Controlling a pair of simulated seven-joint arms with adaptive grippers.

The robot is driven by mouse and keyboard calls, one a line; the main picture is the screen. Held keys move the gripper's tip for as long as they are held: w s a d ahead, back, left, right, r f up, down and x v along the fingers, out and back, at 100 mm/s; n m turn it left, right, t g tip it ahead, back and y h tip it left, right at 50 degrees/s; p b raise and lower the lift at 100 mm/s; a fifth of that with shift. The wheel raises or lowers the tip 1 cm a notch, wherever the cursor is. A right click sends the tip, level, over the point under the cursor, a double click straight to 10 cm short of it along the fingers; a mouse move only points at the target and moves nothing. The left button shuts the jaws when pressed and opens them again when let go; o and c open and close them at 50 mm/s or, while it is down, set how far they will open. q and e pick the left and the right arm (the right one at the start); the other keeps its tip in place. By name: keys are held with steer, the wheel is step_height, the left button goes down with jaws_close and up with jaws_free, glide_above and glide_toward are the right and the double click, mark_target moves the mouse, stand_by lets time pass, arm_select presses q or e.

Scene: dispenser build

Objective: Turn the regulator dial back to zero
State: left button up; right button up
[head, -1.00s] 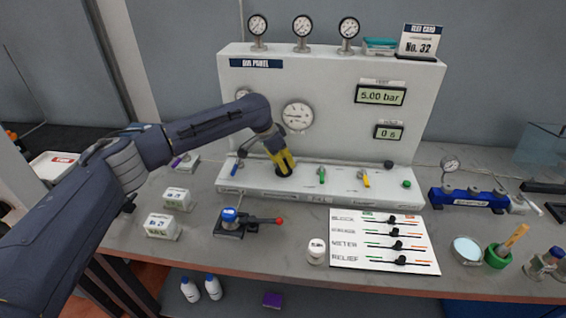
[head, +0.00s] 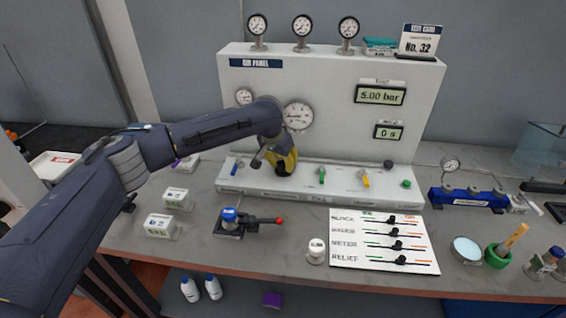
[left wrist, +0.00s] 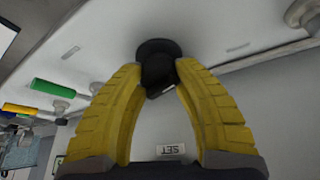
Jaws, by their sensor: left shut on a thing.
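The regulator dial, a black knob (left wrist: 157,52), shows between my fingertips in the left wrist view, on the light ledge of the air panel (head: 320,75). My left gripper (head: 284,170), with yellow fingers, is shut on the dial; it also shows in the left wrist view (left wrist: 160,75). In the head view the gripper hides most of the dial. A label reading SET (left wrist: 172,149) is near it. The upper display (head: 380,95) reads 5.00 bar and the lower display (head: 388,132) reads 0. My right gripper is not in view.
A blue lever (head: 236,167) stands left of my gripper, with a green lever (head: 321,176) and a yellow lever (head: 364,179) to its right. A round gauge (head: 298,115) is just above.

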arm_select(q)
steer(key=shift+n+t+y, duration=0.4)
steer(key=shift+n+y, duration=0.4)
steer(key=shift+n, duration=1.5)
steer(key=o, duration=1.3)
steer(key=v, duration=1.2)
steer(key=shift+w+r, duration=0.1)
